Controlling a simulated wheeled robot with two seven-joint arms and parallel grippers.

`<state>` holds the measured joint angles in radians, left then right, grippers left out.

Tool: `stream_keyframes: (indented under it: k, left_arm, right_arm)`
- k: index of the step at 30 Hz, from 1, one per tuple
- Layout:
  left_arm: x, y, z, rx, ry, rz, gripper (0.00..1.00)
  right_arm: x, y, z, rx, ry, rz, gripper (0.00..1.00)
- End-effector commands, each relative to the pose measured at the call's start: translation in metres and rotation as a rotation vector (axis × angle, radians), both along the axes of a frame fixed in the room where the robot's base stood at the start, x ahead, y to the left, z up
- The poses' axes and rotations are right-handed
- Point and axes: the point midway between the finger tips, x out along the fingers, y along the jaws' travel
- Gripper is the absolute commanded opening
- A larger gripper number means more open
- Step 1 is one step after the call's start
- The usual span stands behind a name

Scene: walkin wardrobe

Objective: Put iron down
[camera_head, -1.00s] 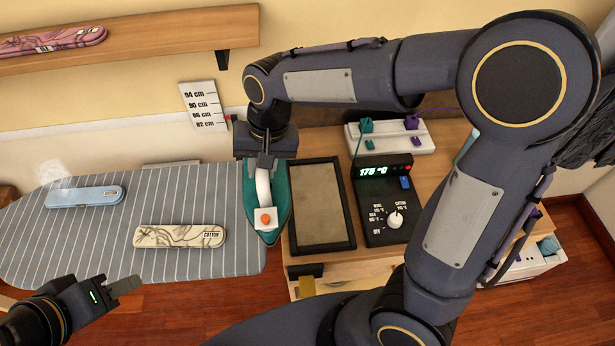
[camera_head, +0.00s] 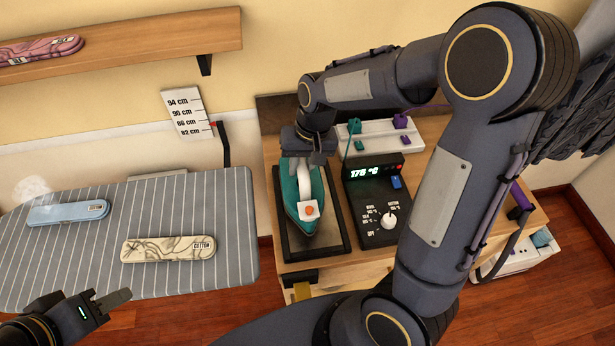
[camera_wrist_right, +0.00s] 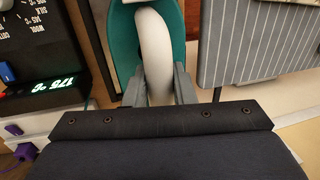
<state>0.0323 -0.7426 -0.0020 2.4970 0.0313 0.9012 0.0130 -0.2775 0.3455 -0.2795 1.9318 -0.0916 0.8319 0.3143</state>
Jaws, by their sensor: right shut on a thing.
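The teal iron (camera_head: 292,188) with a white handle is over the dark-framed rectangular rest pad (camera_head: 340,232) on the wooden cabinet. I cannot tell whether its sole touches the pad. My right gripper (camera_head: 309,158) is shut on the iron's handle. In the right wrist view the two fingers of the gripper (camera_wrist_right: 159,88) sit on both sides of the white handle (camera_wrist_right: 155,50), with the teal body (camera_wrist_right: 122,40) beyond. My left gripper (camera_head: 112,302) is at the lower left, in front of the ironing board, apart from the iron. Its finger gap is not clear.
The striped ironing board (camera_head: 195,200) at left holds a blue (camera_head: 68,212) and a beige cotton item (camera_head: 168,248). A shelf (camera_head: 150,45) is above.

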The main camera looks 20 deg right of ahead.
Motion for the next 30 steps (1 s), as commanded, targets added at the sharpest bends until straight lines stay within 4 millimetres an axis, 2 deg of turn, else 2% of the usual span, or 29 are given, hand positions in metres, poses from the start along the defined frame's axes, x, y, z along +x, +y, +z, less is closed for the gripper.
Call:
stream_keyframes:
  k: [1, 8, 11, 16, 29, 30]
  left_arm:
    - [0.000, 0.000, -0.007, 0.000, 0.000, 0.000, 0.36]
    - [0.000, 0.000, -0.014, 0.000, -0.001, 0.000, 0.36]
    - [0.000, 0.000, -0.024, 0.000, -0.001, 0.000, 0.36]
    - [0.000, 0.000, -0.044, 0.000, 0.000, 0.000, 0.36]
    - [0.000, 0.000, -0.045, 0.000, -0.001, 0.000, 0.36]
    - [0.000, 0.000, -0.045, 0.000, -0.001, 0.000, 0.36]
  right_arm:
    - [0.002, -0.003, -0.007, 0.001, -0.004, -0.001, 0.00]
    - [0.003, -0.011, -0.014, 0.002, -0.005, -0.001, 0.00]
    - [0.004, -0.017, -0.025, 0.002, -0.004, -0.003, 0.00]
    - [0.004, -0.016, -0.049, 0.002, -0.004, -0.001, 0.00]
    - [0.004, -0.015, -0.052, 0.002, -0.005, 0.000, 0.00]
    - [0.003, -0.016, -0.053, 0.001, -0.001, 0.001, 0.26]
